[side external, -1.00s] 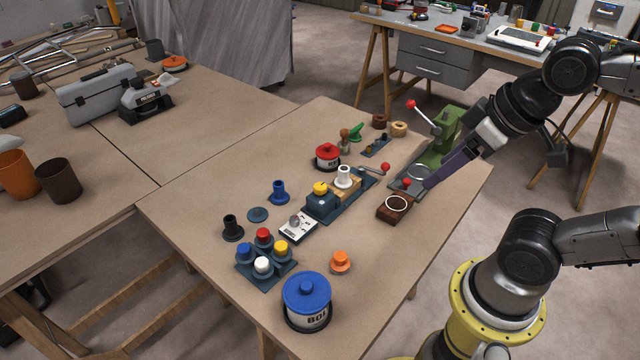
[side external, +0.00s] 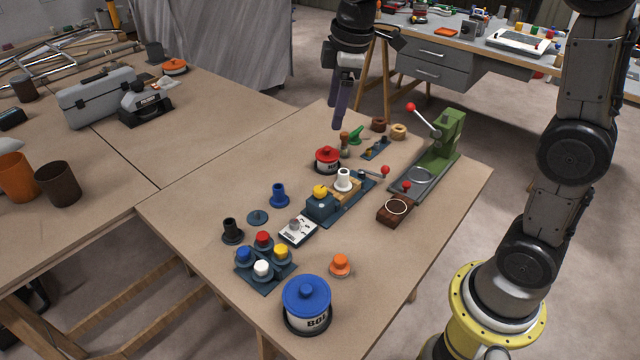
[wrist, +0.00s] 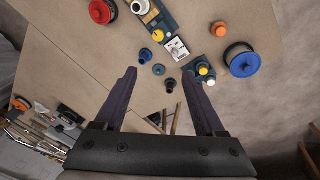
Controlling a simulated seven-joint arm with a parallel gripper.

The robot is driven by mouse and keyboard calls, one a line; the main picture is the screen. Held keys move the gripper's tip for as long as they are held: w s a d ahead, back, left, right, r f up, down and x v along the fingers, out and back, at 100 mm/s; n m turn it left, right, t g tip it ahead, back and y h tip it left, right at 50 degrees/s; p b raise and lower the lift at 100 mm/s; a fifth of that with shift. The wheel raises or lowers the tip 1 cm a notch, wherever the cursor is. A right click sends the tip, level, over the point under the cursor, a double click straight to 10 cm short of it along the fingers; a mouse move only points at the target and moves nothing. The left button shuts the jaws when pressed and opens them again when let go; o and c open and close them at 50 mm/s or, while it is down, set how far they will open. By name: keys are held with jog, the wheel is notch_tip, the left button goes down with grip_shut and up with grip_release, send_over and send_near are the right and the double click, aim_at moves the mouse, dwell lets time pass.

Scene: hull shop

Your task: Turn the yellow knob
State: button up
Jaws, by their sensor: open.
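Two yellow knobs are in view. One yellow knob (side external: 281,251) sits on a dark blue plate (side external: 262,284) with a red, a blue and a white knob; in the wrist view it is right of the fingers (wrist: 203,68). Another yellow knob (side external: 320,191) tops a dark blue block in the middle of the table, and shows near the top of the wrist view (wrist: 158,35). My gripper (side external: 337,125) hangs above the table's far side, fingers pointing down, apart from both knobs. In the wrist view its fingers (wrist: 159,74) are spread with nothing held.
A blue-lidded pot (side external: 307,304) and an orange knob (side external: 340,264) stand near the plate. A white box with a grey knob (side external: 298,230) lies between the yellow knobs. A red-lidded pot (side external: 327,159) and green lever press (side external: 447,140) stand farther back.

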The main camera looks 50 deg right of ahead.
jog(key=w+f+g, duration=0.1)
jog(key=w+f, duration=0.3)
jog(key=f, duration=0.1)
jog(key=g, duration=0.1)
send_over(320, 189)
notch_tip(320, 189, down, 4)
notch_tip(320, 189, down, 14)
jog(key=shift+f, duration=0.15)
grip_shut()
